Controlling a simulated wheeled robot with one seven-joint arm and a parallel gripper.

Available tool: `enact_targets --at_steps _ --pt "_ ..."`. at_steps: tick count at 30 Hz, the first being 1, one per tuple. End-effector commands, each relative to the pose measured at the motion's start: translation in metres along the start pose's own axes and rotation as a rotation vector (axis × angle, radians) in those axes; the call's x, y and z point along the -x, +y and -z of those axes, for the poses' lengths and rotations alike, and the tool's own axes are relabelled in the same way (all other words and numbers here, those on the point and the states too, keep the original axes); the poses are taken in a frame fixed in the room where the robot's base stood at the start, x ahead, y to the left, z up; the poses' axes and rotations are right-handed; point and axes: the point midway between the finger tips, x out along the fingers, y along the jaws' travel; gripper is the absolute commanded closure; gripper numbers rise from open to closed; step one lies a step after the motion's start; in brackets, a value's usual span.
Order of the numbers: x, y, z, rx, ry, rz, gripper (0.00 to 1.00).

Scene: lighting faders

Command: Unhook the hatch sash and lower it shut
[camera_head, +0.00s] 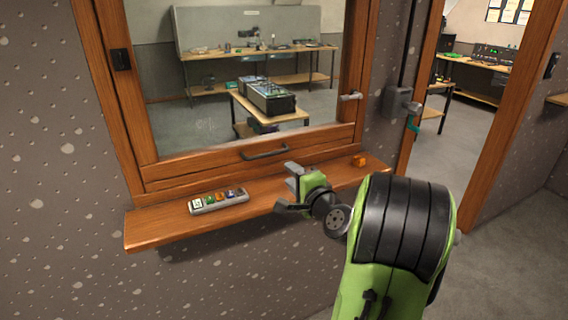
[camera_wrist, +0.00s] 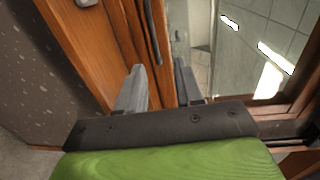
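The hatch sash (camera_head: 215,162) is a wooden frame with a dark bar handle (camera_head: 264,152) on its bottom rail. This rail sits low, just above the sill shelf; I cannot tell whether a gap is left under it. A grey peg-like catch (camera_head: 350,97) sticks out at the right side of the frame; whether it holds the sash is unclear. My gripper (camera_head: 288,190) is in front of the shelf, below and right of the handle, apart from it. In the wrist view my gripper (camera_wrist: 160,88) has its two grey fingers spread, with nothing between them.
The wooden shelf (camera_head: 160,231) carries a grey strip with several coloured buttons (camera_head: 218,201) and a small orange block (camera_head: 360,161). A grey box (camera_head: 397,103) is on the wall at right, beside an open doorway (camera_head: 470,150). Tables with equipment stand beyond the glass.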

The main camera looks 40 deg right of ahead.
Motion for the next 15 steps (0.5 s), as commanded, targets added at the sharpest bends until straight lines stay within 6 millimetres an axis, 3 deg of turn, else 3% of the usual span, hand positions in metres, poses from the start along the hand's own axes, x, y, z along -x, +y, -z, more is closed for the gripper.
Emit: enact_targets --at_steps 6,15 --pt "-0.042 -0.002 -0.001 0.0 -0.003 -0.001 0.65" --pt "-0.052 0.0 0.0 0.0 0.001 -0.001 0.65"
